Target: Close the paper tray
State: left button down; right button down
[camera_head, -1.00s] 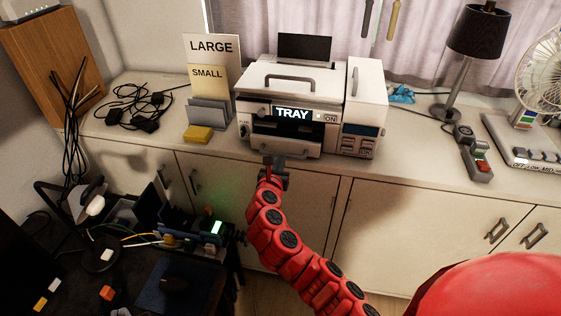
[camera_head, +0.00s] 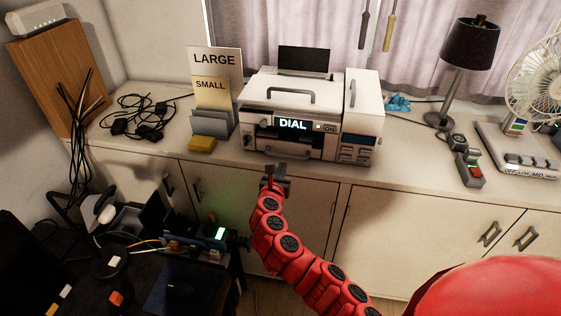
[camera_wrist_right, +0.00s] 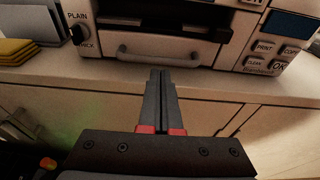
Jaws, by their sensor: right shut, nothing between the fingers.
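The white printer (camera_head: 310,95) stands on the cabinet top, and its small screen (camera_head: 292,125) reads "DIAL". The paper tray (camera_head: 290,147) is at the lower front of the printer, and its front looks flush with the body. In the right wrist view the tray front with its grey bar handle (camera_wrist_right: 160,55) sits below a dark slot. My right gripper (camera_head: 273,172) is shut and empty, just in front of and below the tray. In the wrist view its fingertips (camera_wrist_right: 160,74) are close to the handle; I cannot tell whether they touch. My left gripper is not in view.
A dial marked "PLAIN" (camera_wrist_right: 78,32) is left of the tray, and buttons (camera_wrist_right: 272,52) are on the right. Paper holders marked "LARGE" (camera_head: 215,60) and "SMALL" (camera_head: 211,87) and a yellow pad (camera_head: 202,144) stand left. A lamp (camera_head: 470,45) stands right.

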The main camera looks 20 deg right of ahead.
jog(key=b+v, duration=0.2)
jog(key=v, duration=0.6)
jog(key=shift+s, duration=0.3)
jog(key=shift+a+f, duration=0.1)
jog(key=shift+f, duration=0.05)
